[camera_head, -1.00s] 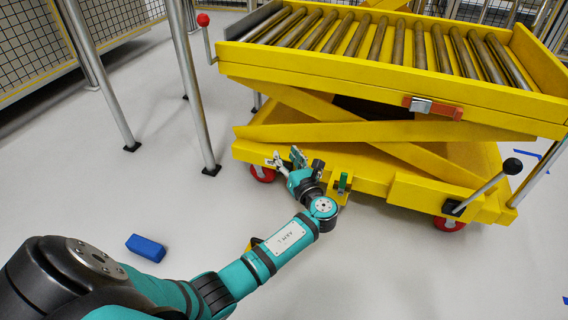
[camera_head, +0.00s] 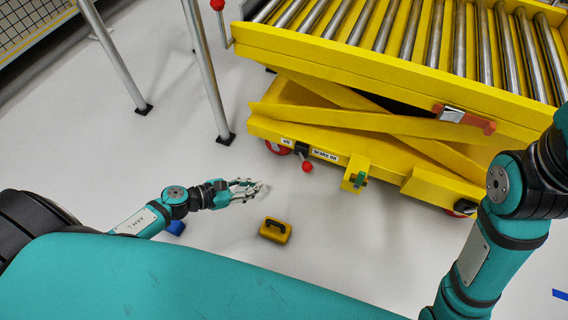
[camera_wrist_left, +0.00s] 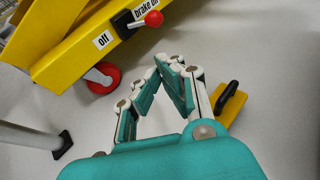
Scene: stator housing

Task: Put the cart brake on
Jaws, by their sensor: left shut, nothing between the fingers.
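The yellow cart (camera_head: 300,120) stands at the upper right of the head view. The lever sticks out downward in this view. My left gripper (camera_head: 257,188) is shut and empty, over the floor, apart from the lever. My right gripper is out of view.
A yellow case with a black handle (camera_head: 275,231) lies on the floor near my left gripper. A blue block (camera_head: 175,228) is partly hidden behind my left arm. Metal legs (camera_head: 207,75) stand left of the cart. A red caster (camera_head: 277,147) is beside the lever.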

